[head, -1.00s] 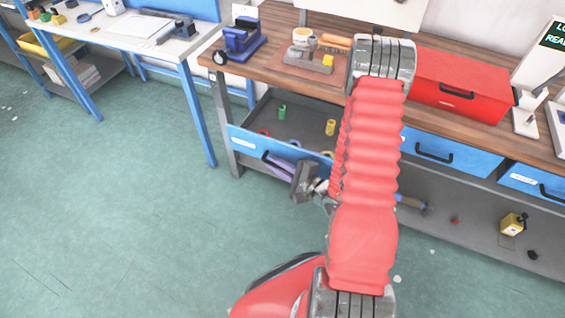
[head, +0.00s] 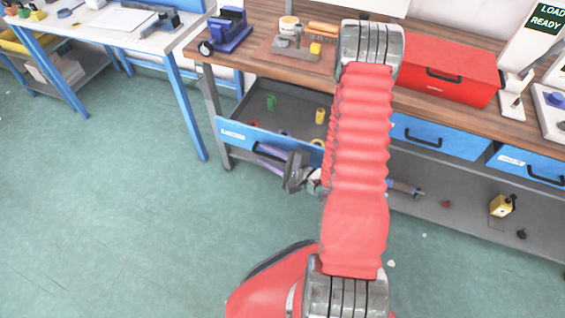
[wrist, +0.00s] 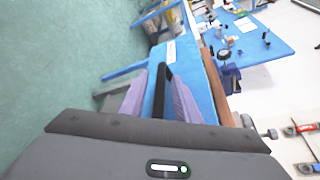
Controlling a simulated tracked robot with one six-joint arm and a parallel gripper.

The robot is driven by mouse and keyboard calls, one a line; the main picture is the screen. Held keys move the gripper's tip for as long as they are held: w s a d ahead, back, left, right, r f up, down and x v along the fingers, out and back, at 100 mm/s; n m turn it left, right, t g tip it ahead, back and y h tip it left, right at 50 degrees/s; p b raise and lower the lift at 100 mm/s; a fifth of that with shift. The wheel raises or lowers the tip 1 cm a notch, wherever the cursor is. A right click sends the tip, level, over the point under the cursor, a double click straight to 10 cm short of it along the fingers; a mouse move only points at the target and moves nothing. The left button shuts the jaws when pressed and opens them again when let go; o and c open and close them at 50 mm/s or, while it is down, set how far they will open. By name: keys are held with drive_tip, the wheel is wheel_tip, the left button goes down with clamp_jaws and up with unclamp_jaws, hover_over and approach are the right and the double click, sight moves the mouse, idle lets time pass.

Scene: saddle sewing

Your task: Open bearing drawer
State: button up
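A blue-fronted drawer (head: 238,134) under the left part of the bench stands pulled out, its grey inside showing small green, yellow and red ring-like pieces. Its white label is too small to read. My gripper (head: 272,158) is at the drawer front, partly hidden behind my red arm. In the wrist view my two purple fingers (wrist: 160,98) stand apart on either side of the black handle (wrist: 163,78), with blue drawer front (wrist: 187,60) showing in the gaps. The gripper is open around the handle; I see no firm contact.
Two shut blue drawers (head: 438,136) (head: 528,164) lie to the right. A red toolbox (head: 447,76) and a blue vise (head: 228,30) stand on the wooden bench top (head: 262,66). A yellow item (head: 502,205) sits on the lower shelf. The green floor at left is clear.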

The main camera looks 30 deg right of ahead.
drive_tip(key=v, duration=1.3)
drive_tip(key=shift+s, duration=0.2)
idle(0.7)
